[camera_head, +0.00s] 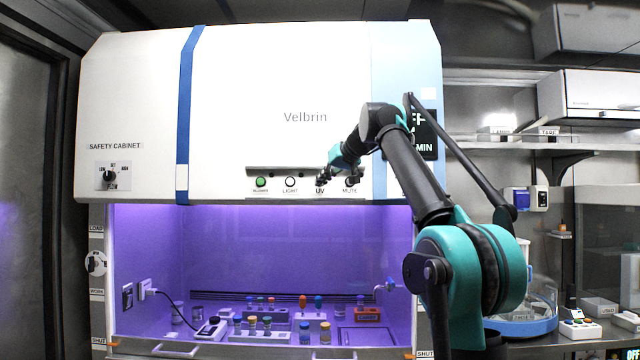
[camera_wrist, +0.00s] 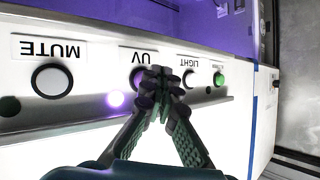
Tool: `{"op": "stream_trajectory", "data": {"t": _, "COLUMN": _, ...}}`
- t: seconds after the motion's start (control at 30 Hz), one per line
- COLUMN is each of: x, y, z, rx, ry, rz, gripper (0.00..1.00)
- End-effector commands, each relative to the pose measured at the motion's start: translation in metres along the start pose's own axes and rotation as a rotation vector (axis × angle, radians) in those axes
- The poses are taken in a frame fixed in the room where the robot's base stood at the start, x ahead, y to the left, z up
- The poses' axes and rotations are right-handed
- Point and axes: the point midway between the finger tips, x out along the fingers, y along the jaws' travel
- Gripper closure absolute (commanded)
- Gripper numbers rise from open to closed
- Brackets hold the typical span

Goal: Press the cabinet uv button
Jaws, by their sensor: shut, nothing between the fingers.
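The white safety cabinet (camera_head: 262,80) carries a row of round buttons along its lower front edge. The UV button (camera_wrist: 136,78) shows beneath its UV label in the wrist view, mostly hidden by my fingertips. A small lamp (camera_wrist: 116,99) by it glows purple. My gripper (camera_wrist: 160,78) is shut and empty, its fingertips at the UV button; whether they touch it I cannot tell. In the head view my gripper (camera_head: 322,179) covers the UV button.
The mute button (camera_wrist: 51,80) and light button (camera_wrist: 189,79) flank the UV button, with a green button (camera_wrist: 219,79) beyond. The cabinet interior (camera_head: 260,250) is purple-lit and holds several vials. Shelves (camera_head: 560,143) stand at right.

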Motion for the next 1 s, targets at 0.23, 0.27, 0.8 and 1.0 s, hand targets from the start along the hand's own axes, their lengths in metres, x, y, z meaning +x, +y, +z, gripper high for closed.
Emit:
{"op": "stream_trajectory", "data": {"t": 0.23, "x": -0.001, "y": -0.001, "z": 0.001, "rx": 0.0, "ry": 0.0, "rz": 0.0, "gripper": 1.0}}
{"op": "stream_trajectory", "data": {"t": 0.27, "x": -0.001, "y": -0.001, "z": 0.001, "rx": 0.0, "ry": 0.0, "rz": 0.0, "gripper": 1.0}}
{"op": "stream_trajectory", "data": {"t": 0.8, "x": -0.029, "y": -0.021, "z": 0.021, "rx": 0.0, "ry": 0.0, "rz": 0.0, "gripper": 1.0}}
{"op": "stream_trajectory", "data": {"t": 1.0, "x": -0.035, "y": -0.026, "z": 0.026, "rx": 0.0, "ry": 0.0, "rz": 0.0, "gripper": 1.0}}
